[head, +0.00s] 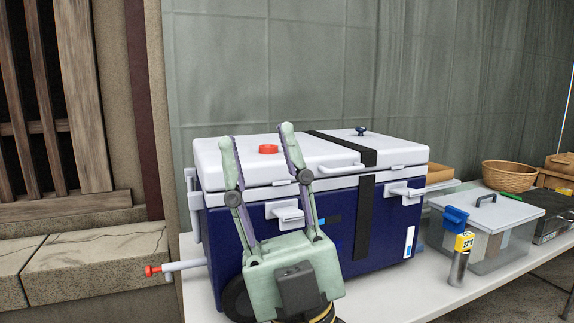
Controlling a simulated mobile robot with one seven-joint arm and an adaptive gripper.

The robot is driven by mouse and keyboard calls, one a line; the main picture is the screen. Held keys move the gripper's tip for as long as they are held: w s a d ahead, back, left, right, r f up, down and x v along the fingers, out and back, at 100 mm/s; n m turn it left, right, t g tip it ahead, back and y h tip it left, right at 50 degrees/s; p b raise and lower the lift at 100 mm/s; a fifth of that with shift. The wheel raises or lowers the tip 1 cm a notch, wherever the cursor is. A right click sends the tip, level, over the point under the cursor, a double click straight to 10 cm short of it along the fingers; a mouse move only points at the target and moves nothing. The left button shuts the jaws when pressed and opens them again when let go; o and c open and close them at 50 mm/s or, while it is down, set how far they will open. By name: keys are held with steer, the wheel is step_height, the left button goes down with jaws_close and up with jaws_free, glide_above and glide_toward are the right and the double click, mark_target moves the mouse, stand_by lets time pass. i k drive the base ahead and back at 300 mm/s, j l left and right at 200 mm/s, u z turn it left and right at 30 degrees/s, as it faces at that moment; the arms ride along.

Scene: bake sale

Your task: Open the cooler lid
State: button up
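The cooler (340,225) is a dark blue box with a white lid (218,155), standing on a white table. The lid lies closed on the body. It carries a red cap, a small dark blue knob and a black strap that also shows on the front. White latches show on the front at the left (287,213) and right (404,192). A white handle (340,170) is at the lid's front edge. My gripper (256,140) is in front of the cooler's left part, pointing up, fingers spread apart and empty. It hides part of the cooler front; I cannot tell whether it touches it.
Right of the cooler are a clear bin with a grey lid (505,212), a yellow-topped canister (459,260) and a wicker basket (509,175). A white spout with a red tip (153,271) sticks out at the cooler's lower left. The table (400,300) is bare at the front. A wall stands behind.

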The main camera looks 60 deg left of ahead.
mark_target(328, 153)
steer(key=u, duration=1.35)
